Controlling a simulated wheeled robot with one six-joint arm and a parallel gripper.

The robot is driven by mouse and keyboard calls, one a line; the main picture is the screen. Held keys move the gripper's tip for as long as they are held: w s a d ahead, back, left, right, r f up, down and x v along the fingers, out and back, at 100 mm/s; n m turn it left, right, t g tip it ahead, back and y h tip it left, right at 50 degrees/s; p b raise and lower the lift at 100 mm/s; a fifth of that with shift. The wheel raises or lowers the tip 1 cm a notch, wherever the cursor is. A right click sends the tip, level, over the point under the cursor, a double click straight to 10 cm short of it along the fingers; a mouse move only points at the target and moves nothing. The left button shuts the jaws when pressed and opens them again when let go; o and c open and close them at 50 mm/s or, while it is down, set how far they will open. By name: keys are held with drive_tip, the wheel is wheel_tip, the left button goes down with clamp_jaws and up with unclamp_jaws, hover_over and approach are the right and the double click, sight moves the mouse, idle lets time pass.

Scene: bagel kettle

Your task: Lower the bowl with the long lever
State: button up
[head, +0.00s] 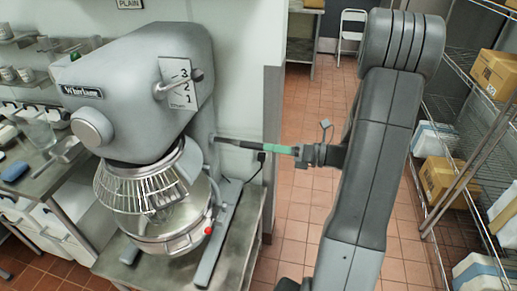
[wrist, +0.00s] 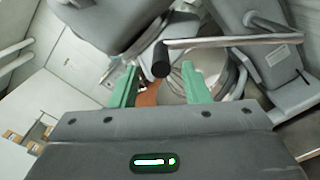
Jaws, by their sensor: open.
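The grey stand mixer (head: 140,90) stands on a metal table at left in the head view. Its steel bowl (head: 170,235) sits under a wire guard (head: 140,190); the bowl also shows partly in the wrist view (wrist: 178,88). The long lever (head: 232,142) sticks out from the mixer's right side, toward my gripper (head: 268,147). In the wrist view the lever's black grip (wrist: 160,60) appears between my open green fingers (wrist: 160,78), near their tips, with its metal rod running right. I cannot tell whether the fingers touch the grip.
A speed plate with a short lever (head: 180,85) is on the mixer head. A red knob (head: 208,230) is beside the bowl. Wire shelves with boxes (head: 495,73) stand at right. The tiled floor (head: 305,205) between is clear.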

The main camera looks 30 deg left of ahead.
sight(238, 143)
drive_tip(key=b+v, duration=0.1)
drive_tip(key=v, duration=0.6)
drive_tip(key=shift+r, duration=0.1)
drive_tip(key=p+x, duration=0.3)
drive_tip(key=x, duration=1)
drive_tip(key=shift+a, duration=0.35)
drive_tip(key=shift+d, duration=0.1)
